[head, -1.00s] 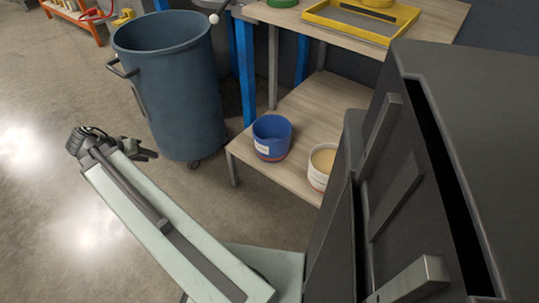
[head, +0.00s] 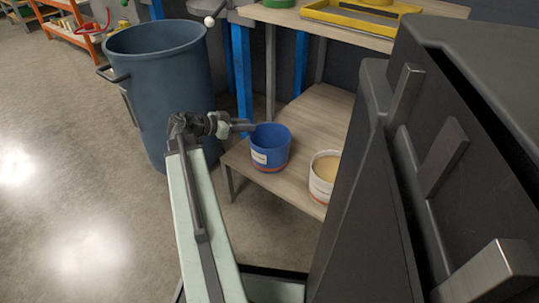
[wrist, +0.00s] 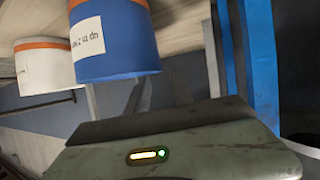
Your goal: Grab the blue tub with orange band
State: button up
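The blue tub (head: 270,150) stands upright on the lower wooden shelf, near its left end. It has a white label and an orange band low on its side. My gripper (head: 245,125) is at the tub's left, near its rim; the head view does not show whether they touch. In the wrist view, which looks turned over, the tub (wrist: 118,45) fills the upper left. My two dark fingers (wrist: 158,92) show below it, apart, with nothing seen between them.
A white tub (head: 323,178) with tan contents and an orange band stands right of the blue one. A large blue-grey bin (head: 165,85) is behind my arm. A blue post (head: 241,70) and the upper bench with a yellow tray (head: 345,20) are close by.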

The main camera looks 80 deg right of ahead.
jog(key=b+x, duration=0.1)
jog(key=x, duration=0.3)
jog(key=shift+s+d+f, duration=0.2)
jog(key=shift+w, duration=0.1)
grip_shut()
jog(key=shift+a, duration=0.1)
dwell(0.9)
